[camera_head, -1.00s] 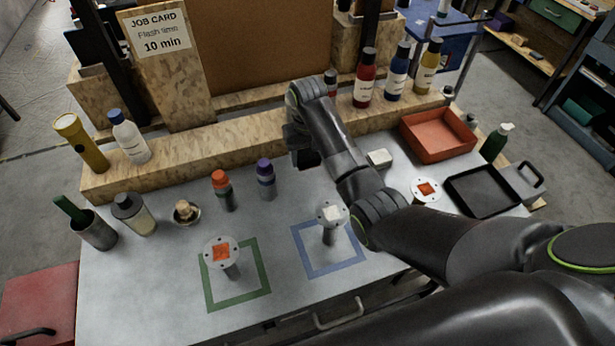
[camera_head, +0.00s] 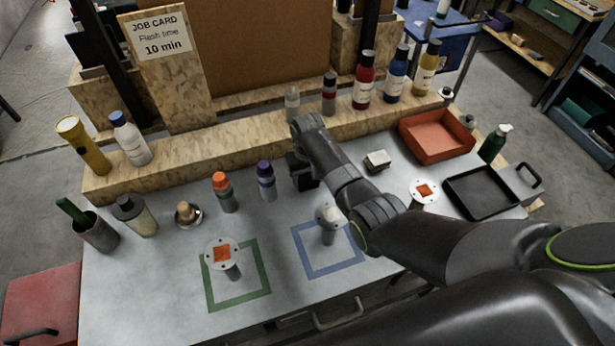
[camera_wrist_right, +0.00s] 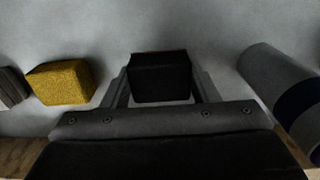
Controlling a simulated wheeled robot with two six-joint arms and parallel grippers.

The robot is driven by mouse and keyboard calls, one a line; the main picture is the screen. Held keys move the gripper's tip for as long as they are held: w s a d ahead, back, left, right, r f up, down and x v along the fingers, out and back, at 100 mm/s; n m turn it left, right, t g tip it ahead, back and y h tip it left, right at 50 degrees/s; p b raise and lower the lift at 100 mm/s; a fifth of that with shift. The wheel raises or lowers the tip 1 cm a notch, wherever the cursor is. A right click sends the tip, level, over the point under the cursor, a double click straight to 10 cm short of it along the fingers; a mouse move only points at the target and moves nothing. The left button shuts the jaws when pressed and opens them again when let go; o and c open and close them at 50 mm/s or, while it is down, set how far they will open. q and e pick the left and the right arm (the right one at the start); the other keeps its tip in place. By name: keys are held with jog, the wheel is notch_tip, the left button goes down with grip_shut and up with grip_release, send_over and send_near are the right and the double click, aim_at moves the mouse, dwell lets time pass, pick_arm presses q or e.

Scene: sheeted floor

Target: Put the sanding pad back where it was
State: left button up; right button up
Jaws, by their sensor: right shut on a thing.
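My right gripper (camera_head: 305,182) is low at the bench, right of the purple-capped bottle (camera_head: 266,182). In the right wrist view the gripper (camera_wrist_right: 160,85) is shut on a black block (camera_wrist_right: 160,78), which I take to be the sanding pad. I cannot tell whether its underside touches the bench top. A yellow block (camera_wrist_right: 60,82) lies to its left in that view, and a grey cylinder with a dark band (camera_wrist_right: 280,90) lies to its right. My left gripper is not in view.
A pale block (camera_head: 377,160) lies right of my right forearm. A white-topped stand (camera_head: 329,220) stands at the blue square, another (camera_head: 223,253) at the green square. An orange-capped bottle (camera_head: 224,193) stands left. A raised wooden ledge (camera_head: 220,141) runs behind; a red tray (camera_head: 437,137) sits right.

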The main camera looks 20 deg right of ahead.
aim_at(308, 178)
jog(key=shift+f, duration=0.1)
jog(key=o, duration=0.9)
jog(key=shift+r, duration=0.25)
notch_tip(308, 178, up, 12)
jog(key=shift+f+b, duration=0.1)
jog(key=shift+b, duration=0.3)
jog(key=shift+d, duration=0.1)
